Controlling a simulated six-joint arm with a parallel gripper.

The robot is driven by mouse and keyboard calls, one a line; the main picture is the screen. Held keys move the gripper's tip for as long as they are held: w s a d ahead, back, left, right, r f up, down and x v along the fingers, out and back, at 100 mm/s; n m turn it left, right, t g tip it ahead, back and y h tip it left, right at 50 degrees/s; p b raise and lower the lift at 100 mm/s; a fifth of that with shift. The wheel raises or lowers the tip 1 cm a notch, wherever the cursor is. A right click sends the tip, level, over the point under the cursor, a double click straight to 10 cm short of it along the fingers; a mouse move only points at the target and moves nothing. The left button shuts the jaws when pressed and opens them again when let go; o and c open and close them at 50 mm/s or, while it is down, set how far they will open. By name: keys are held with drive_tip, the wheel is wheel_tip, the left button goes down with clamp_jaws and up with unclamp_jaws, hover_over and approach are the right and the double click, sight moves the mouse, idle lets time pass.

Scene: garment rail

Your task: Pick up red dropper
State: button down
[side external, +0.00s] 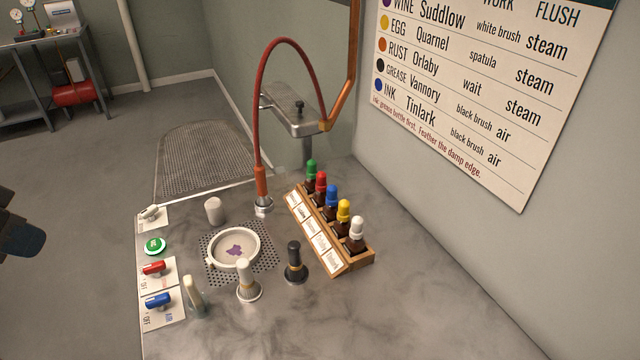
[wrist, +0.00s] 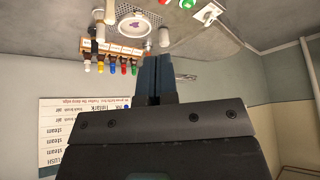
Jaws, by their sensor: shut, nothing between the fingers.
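The red dropper (side external: 321,182) is a brown bottle with a red cap. It stands upright in the wooden rack (side external: 331,267), between the green-capped dropper (side external: 311,170) and the blue-capped dropper (side external: 332,196). In the wrist view the red dropper (wrist: 123,70) shows upside down and small, left of my gripper (wrist: 164,58). My gripper's fingers are together with nothing between them, well away from the rack. In the side view only a dark part of my arm shows at the left edge.
Yellow-capped (side external: 343,212) and white-capped (side external: 357,232) droppers fill the near rack slots. A red hose (side external: 257,110) arches behind the rack. A black brush (side external: 294,262), a white brush (side external: 247,280) and a round dish (side external: 235,248) stand on the table. The wall is close on the right.

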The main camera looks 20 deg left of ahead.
drive_tip(key=c, duration=1.8)
unclamp_jaws()
drive_tip(key=o, duration=0.7)
drive_tip(key=w+d+r+m+h, duration=0.1)
drive_tip(key=w+d+r, duration=0.15)
drive_tip(key=w, duration=0.35)
drive_tip(key=w+d+r+m, duration=0.1)
drive_tip(key=w+r, duration=0.2)
drive_tip(key=w, duration=0.2)
drive_tip(key=m+h, duration=0.2)
drive_tip(key=m, duration=0.2)
hover_over(319, 174)
drive_tip(key=s+a, duration=0.6)
drive_tip(key=s, duration=0.2)
wheel_tip(319, 174, down, 7)
drive_tip(key=shift+m+g, duration=0.3)
drive_tip(key=shift+m, duration=0.1)
drive_tip(key=shift+w+d+r+x, duration=0.2)
drive_tip(key=shift+d+x, duration=0.1)
drive_tip(key=shift+x, duration=2.7)
drive_tip(key=shift+w+d+r+x, duration=0.15)
drive_tip(key=shift+d+x, duration=0.2)
drive_tip(key=shift+x, duration=2.65)
drive_tip(key=shift+w+d+r+x, duration=0.2)
drive_tip(key=shift+d+x, duration=0.1)
drive_tip(key=shift+x, duration=2.7)
